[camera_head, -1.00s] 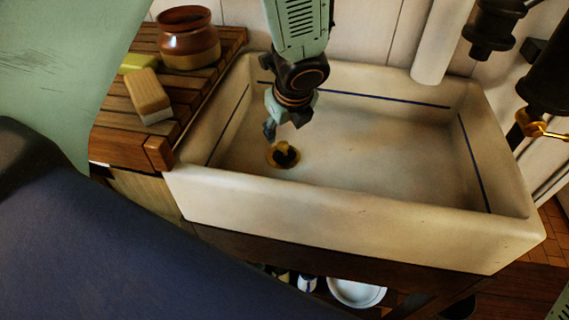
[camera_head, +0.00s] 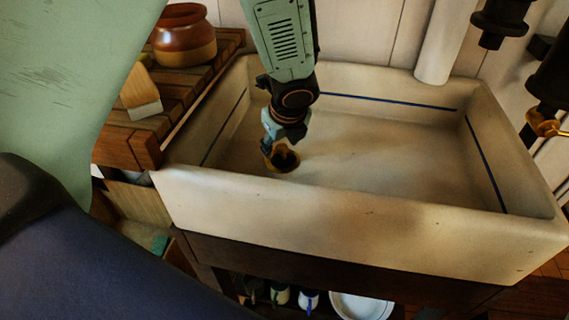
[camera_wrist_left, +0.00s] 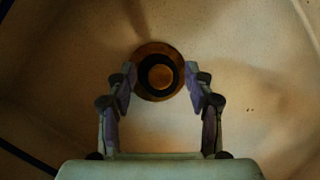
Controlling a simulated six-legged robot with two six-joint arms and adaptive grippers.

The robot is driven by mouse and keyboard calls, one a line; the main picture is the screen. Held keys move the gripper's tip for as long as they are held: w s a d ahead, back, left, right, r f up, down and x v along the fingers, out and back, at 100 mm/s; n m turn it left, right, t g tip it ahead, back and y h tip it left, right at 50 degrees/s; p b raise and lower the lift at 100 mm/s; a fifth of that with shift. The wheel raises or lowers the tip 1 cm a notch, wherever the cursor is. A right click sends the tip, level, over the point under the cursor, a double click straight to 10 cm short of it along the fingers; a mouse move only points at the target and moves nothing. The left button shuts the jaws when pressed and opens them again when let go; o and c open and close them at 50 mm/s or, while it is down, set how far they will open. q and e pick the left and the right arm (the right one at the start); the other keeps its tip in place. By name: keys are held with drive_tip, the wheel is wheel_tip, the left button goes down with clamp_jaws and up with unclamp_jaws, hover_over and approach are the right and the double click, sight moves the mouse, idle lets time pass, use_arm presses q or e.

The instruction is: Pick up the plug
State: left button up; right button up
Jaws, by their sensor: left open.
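The plug (camera_head: 288,159) sits in the brass-coloured drain ring at the left of the sink floor. In the left wrist view the plug (camera_wrist_left: 160,77) shows from above as a dark disc with a round brass-coloured knob in its middle. My left gripper (camera_head: 270,148) reaches down into the sink right at the plug and partly hides it in the head view. My right gripper is not in view.
The cream sink (camera_head: 370,220) has high walls around my left gripper; its floor to the right is clear. On the slatted wooden board (camera_head: 190,85) at left stand a brown pot (camera_head: 184,40) and a brush (camera_head: 140,92). A brass tap (camera_head: 545,122) is at far right.

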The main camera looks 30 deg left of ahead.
use_arm(q)
drive_tip(key=shift+a+f, duration=0.15)
drive_tip(key=shift+f, duration=0.5)
drive_tip(key=shift+w+f+b, duration=0.25)
drive_tip(key=shift+w+b, duration=0.05)
drive_tip(key=shift+w, duration=0.05)
drive_tip(key=shift+s+r, duration=0.1)
drive_tip(key=shift+s, duration=0.05)
drive_tip(key=shift+c, duration=1.1)
clamp_jaws()
